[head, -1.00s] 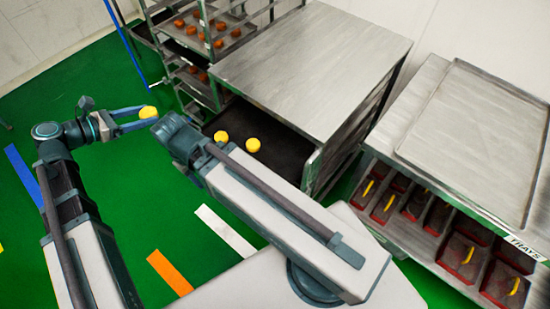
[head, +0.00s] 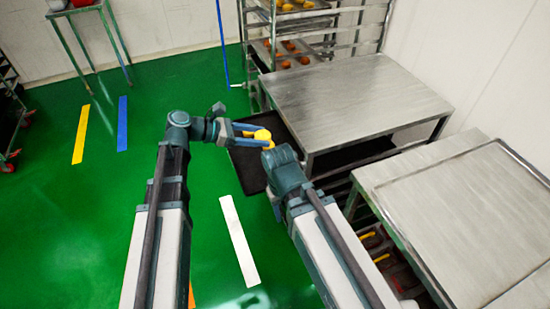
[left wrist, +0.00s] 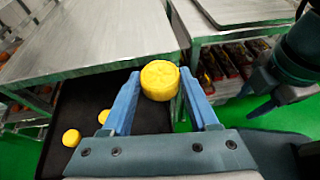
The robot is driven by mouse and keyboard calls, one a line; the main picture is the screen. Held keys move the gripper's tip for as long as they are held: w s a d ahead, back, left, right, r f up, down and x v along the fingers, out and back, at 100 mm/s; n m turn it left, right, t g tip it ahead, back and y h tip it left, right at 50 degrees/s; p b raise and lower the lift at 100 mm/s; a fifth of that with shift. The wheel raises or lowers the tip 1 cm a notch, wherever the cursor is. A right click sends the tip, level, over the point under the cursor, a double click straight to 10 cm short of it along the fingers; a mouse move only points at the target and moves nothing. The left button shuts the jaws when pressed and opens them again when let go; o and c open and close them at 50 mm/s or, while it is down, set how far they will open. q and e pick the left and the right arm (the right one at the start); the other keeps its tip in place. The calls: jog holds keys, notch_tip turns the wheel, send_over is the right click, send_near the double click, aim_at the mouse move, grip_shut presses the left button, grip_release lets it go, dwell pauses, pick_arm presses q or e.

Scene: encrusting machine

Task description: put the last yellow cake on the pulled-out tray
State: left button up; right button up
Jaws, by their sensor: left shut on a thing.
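My left gripper (head: 258,134) is shut on a yellow cake (left wrist: 160,80), held between its two blue fingers. The held cake also shows in the head view (head: 262,135). The dark pulled-out tray (left wrist: 75,105) juts out from under the steel tabletop. In the left wrist view, two yellow cakes lie on the tray, one near its outer side (left wrist: 71,138) and one (left wrist: 103,116) partly hidden by the left finger. In the head view the arms cover much of the tray (head: 246,168). My right gripper (left wrist: 262,108) is at the right of the left wrist view; its jaw opening is unclear.
The steel table (head: 350,95) stands over the tray. A rack (head: 318,40) with trays of orange-brown items is behind. A second steel bench (head: 450,210) at the right holds dark red trays underneath.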

pick_arm(q)
jog(key=s+a+f+n+t+y+b, duration=0.1)
jog(key=s+a+f+n+t+b, duration=0.15)
jog(key=f+b, duration=0.65)
jog(key=s+a+f+n+t+b, duration=0.1)
jog(key=s+a+f+b, duration=0.25)
jog(key=f+b, duration=0.65)
jog(key=w+d, duration=0.3)
jog(key=w, duration=0.1)
jog(key=w+d, duration=0.3)
jog(key=w, duration=0.2)
jog(key=w+d+f+b, duration=0.1)
jog(key=w+d, duration=0.2)
jog(key=w, duration=0.1)
jog(key=shift+w, duration=0.4)
jog(key=shift+a+f, duration=0.1)
jog(key=shift+f, duration=0.05)
notch_tip(320, 180, down, 3)
jog(key=b, duration=0.3)
jog(key=shift+f, duration=0.2)
jog(key=shift+f+b, duration=0.15)
jog(key=shift+b, duration=0.25)
jog(key=o, duration=1.3)
jog(key=shift+o, duration=0.2)
